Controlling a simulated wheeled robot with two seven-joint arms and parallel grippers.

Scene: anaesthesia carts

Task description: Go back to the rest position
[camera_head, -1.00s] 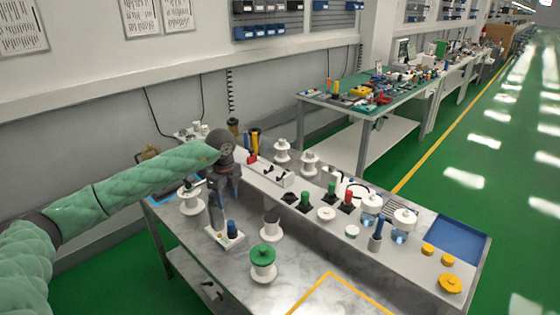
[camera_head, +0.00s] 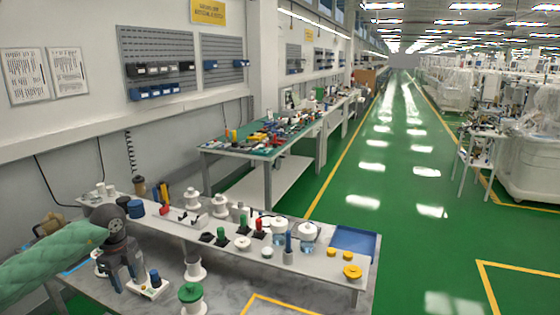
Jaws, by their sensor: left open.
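My left arm, in a green quilted sleeve, comes in from the left in the head view. My left gripper (camera_head: 128,283) points down over the left part of the grey marbled workbench (camera_head: 225,290). It is open, with nothing seen between its fingers. Just to its right is a small white block with a blue knob (camera_head: 152,282). Whether the fingers touch that block cannot be told. My right gripper is not in view.
White spools (camera_head: 194,268), a green-topped spool (camera_head: 190,294), green and red knobs, jars and yellow caps (camera_head: 352,271) crowd the bench. A blue tray (camera_head: 354,240) lies at its right end. A second bench (camera_head: 240,151) stands behind. Green floor (camera_head: 440,235) to the right is clear.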

